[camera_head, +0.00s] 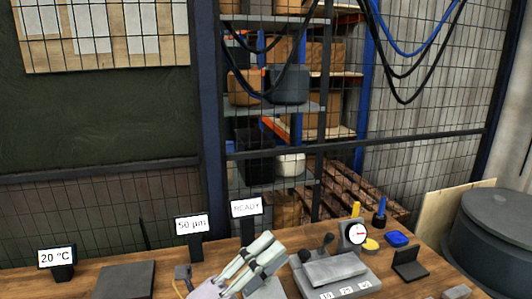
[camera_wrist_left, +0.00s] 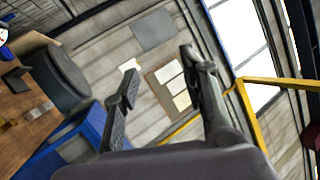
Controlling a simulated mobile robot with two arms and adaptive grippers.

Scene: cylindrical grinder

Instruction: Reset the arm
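My left gripper (camera_head: 274,249) shows at the bottom middle of the head view, above the wooden workbench, its fingers pointing up and to the right. In the left wrist view its two dark fingers (camera_wrist_left: 160,66) stand well apart with nothing between them. The wrist view looks past them to the floor and far wall, so the gripper appears empty. My right gripper is in neither view.
The workbench (camera_head: 420,284) carries a grey fixture (camera_head: 335,270), a dial gauge (camera_head: 355,233), a blue block (camera_head: 397,239), a dark plate (camera_head: 123,281) and display signs (camera_head: 192,224). A grey drum (camera_head: 492,240) stands right of it. A yellow rail (camera_wrist_left: 285,82) shows in the wrist view.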

